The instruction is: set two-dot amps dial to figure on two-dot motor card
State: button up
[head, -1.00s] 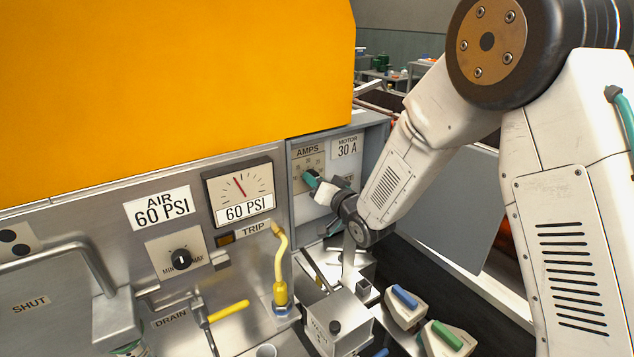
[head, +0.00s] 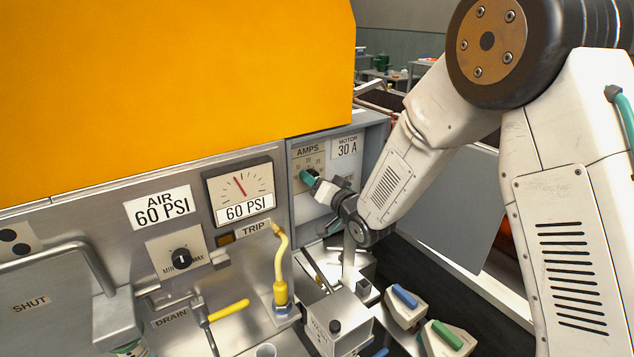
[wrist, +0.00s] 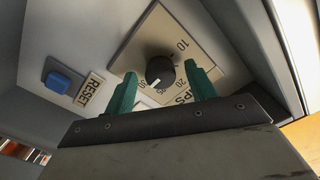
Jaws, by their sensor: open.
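The amps dial is a round black knob (wrist: 160,71) with a white pointer mark on a beige scale plate; it also shows partly behind my fingers in the head view (head: 314,173). In the wrist view its mark points down and slightly left, toward the lower figures; the exact figure is unclear. The motor card (head: 347,148) reads 30 A and sits right of the amps plate (head: 308,153). My gripper (wrist: 160,73) is open, with one teal finger on each side of the knob. I cannot tell whether either finger touches it.
A blue RESET button (wrist: 58,82) is beside the dial plate in the wrist view. A yellow hose (head: 280,265) stands left of my gripper. Tools and a metal box (head: 340,318) lie below.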

jog(key=v, duration=0.7)
jog(key=shift+s+d, duration=0.2)
jog(key=shift+s, duration=0.15)
